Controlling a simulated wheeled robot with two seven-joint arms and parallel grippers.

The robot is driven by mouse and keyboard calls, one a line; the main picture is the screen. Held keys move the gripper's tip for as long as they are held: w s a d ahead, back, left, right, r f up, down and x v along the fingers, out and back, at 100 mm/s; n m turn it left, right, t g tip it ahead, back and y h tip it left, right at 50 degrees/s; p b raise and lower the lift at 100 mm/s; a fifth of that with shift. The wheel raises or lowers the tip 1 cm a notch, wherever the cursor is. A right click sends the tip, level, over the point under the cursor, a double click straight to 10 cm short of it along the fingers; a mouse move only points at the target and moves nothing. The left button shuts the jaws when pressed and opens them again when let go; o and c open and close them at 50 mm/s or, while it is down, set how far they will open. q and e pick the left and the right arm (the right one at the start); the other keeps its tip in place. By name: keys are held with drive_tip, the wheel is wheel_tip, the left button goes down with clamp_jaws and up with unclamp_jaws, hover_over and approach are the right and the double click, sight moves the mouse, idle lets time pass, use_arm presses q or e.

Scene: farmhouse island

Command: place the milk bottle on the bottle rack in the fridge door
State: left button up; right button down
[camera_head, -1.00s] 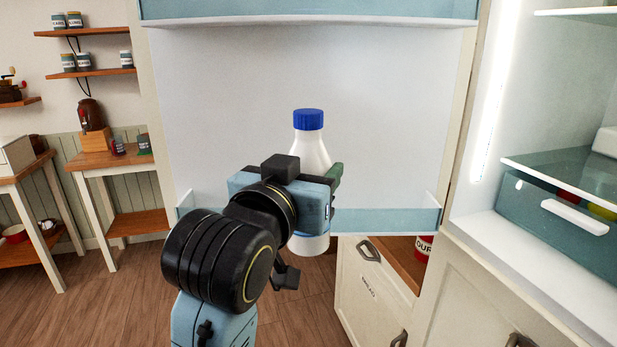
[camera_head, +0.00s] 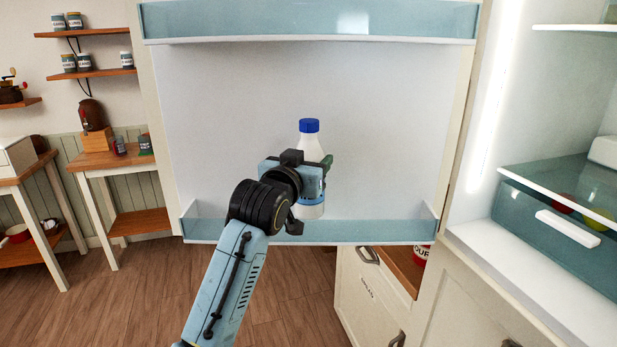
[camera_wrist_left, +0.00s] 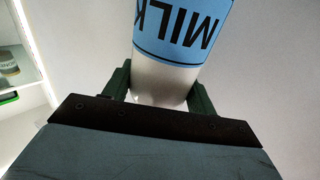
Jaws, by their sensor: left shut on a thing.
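The white milk bottle (camera_head: 311,150) with a blue cap is upright in front of the fridge door's inner panel. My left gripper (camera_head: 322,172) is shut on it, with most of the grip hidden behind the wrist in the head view. In the left wrist view the bottle (camera_wrist_left: 160,78), with its blue MILK label, sits between the two green fingers (camera_wrist_left: 160,92). The bottle rack (camera_head: 375,231) is the blue bin along the lower door. My right gripper is not in view.
An upper door bin (camera_head: 310,22) runs above the bottle. The open fridge with a clear drawer (camera_head: 545,215) stands at right. Cabinet drawers (camera_head: 365,290) are below the door. Small wooden tables (camera_head: 110,158) stand at left. The rack looks empty on both sides.

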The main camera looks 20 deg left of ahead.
use_arm(q)
wheel_tip(320, 180, down, 3)
drive_tip(key=shift+f+p, duration=0.15)
drive_tip(key=shift+p, duration=0.15)
drive_tip(key=shift+w+f, duration=0.1)
drive_tip(key=shift+f, duration=0.35)
drive_tip(key=shift+f, duration=0.1)
drive_tip(key=o, duration=1.2)
drive_tip(key=shift+f, duration=0.1)
